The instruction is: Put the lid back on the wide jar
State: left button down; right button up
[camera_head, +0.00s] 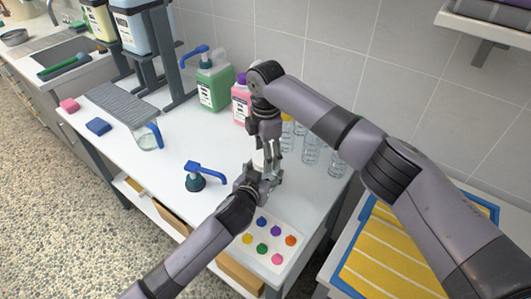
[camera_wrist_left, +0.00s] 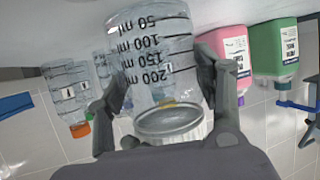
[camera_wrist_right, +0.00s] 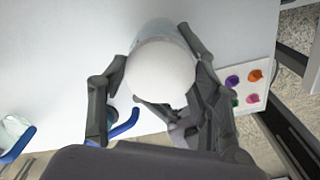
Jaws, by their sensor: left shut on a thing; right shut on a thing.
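The wide jar is clear with ml marks; it fills the middle of the left wrist view (camera_wrist_left: 150,50), which shows it upside down. My left gripper (camera_head: 268,178) is shut on its sides, near the white table's right end. The white round lid (camera_wrist_right: 160,78) shows from above in the right wrist view, between the fingers of my right gripper (camera_head: 267,155), which is shut on it. The lid is over the jar's mouth; I cannot tell whether it is seated. In the head view the grippers mostly hide jar and lid.
Several clear bottles (camera_head: 311,150) stand behind, right of the grippers. A green jug (camera_head: 214,85) and pink jug (camera_head: 241,100) stand at the back. The table between pump and clear jug (camera_head: 147,137) is free.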

jog(key=m, duration=0.4)
jog(key=shift+s+a, duration=0.1)
jog(key=m, duration=0.9)
jog(key=shift+f+m, duration=0.1)
jog(key=shift+m, duration=0.3)
jog(key=m, duration=0.5)
jog(key=shift+m, duration=0.4)
jog(key=o, duration=1.3)
jog(key=shift+r, duration=2.35)
